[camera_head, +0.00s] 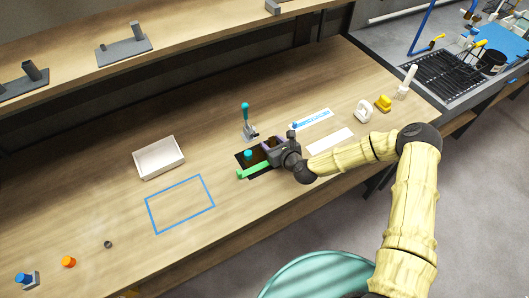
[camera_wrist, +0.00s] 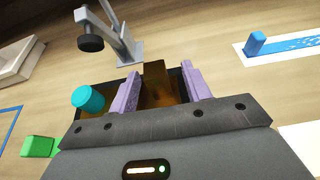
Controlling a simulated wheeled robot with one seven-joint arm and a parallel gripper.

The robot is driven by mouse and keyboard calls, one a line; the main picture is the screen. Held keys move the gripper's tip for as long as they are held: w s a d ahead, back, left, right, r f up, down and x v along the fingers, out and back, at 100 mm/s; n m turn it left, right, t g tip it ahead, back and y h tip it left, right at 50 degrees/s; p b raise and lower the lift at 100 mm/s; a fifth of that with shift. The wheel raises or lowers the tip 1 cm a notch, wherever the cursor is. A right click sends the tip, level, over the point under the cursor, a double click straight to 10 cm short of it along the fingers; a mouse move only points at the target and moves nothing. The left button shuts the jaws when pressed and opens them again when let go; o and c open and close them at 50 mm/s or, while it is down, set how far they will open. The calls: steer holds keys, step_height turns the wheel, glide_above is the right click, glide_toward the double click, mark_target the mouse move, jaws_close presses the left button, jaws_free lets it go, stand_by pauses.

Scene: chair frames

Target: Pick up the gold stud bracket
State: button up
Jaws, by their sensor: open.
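The gold stud bracket (camera_wrist: 154,78) appears in the wrist view as a dark gold-brown upright piece on a flat base. It stands on a dark plate or tray (camera_head: 242,157). My gripper (camera_wrist: 160,88) has its two purple fingers apart, one on each side of the upright piece, with visible gaps. In the head view my gripper (camera_head: 271,144) is low over the right part of the dark tray and hides most of the bracket. The lower part of the bracket is hidden by my gripper body in the wrist view.
A teal cylinder (camera_wrist: 88,99) is just left of my fingers, and a green bar (camera_head: 253,171) lies along the tray front. A clamp with a teal handle (camera_head: 246,118) stands close behind. A white box (camera_head: 158,160) and a blue outline (camera_head: 180,204) are left.

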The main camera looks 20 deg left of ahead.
mark_target(273, 139)
jaws_close()
steer(key=shift+s, duration=0.1)
steer(key=shift+r, duration=0.15)
steer(key=shift+r+b, duration=0.6)
steer(key=shift+r, duration=0.8)
steer(key=shift+s+d+r, duration=0.1)
steer(key=shift+d+r, duration=0.05)
steer(key=shift+d, duration=0.05)
steer(key=s+d+b, duration=0.1)
steer(key=s+d, duration=0.2)
steer(key=d, duration=0.1)
steer(key=s+d, duration=0.4)
steer(key=s+d+b, duration=0.1)
steer(key=s+d, duration=0.2)
steer(key=d, duration=0.1)
steer(key=shift+s+d+r+b, duration=0.15)
steer(key=shift+s+b, duration=0.1)
steer(key=shift+b, duration=0.1)
steer(key=shift+s+d, duration=0.45)
steer(key=shift+d, duration=0.05)
